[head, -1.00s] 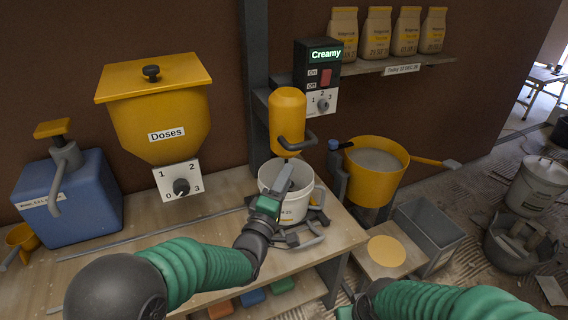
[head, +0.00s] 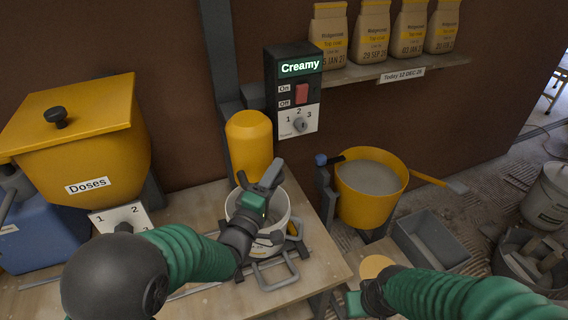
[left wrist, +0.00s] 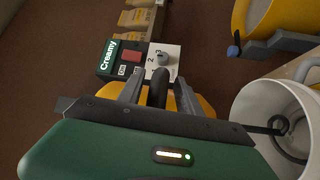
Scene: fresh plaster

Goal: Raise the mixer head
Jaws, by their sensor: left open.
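The yellow mixer head (head: 250,145) is on the dark post above a white bucket (head: 283,222). In the left wrist view, a dark stirring ring (left wrist: 285,135) shows inside the bucket. My left gripper (head: 270,176) is in front of the mixer head, over the bucket. In the left wrist view its open fingers (left wrist: 158,92) stand on either side of the mixer head's dark handle (left wrist: 158,86). Whether they touch it I cannot tell. In the head view the gripper hides the handle. My right gripper (head: 357,302) is low, right of the bench; its jaws are unclear.
A control box (head: 296,90) reading "Creamy" is beside the post, with a red switch and a dial. A yellow hopper (head: 85,140) stands left. A yellow bucket (head: 368,190) and a grey tub (head: 432,242) are right. Paper bags line the shelf (head: 400,72) above.

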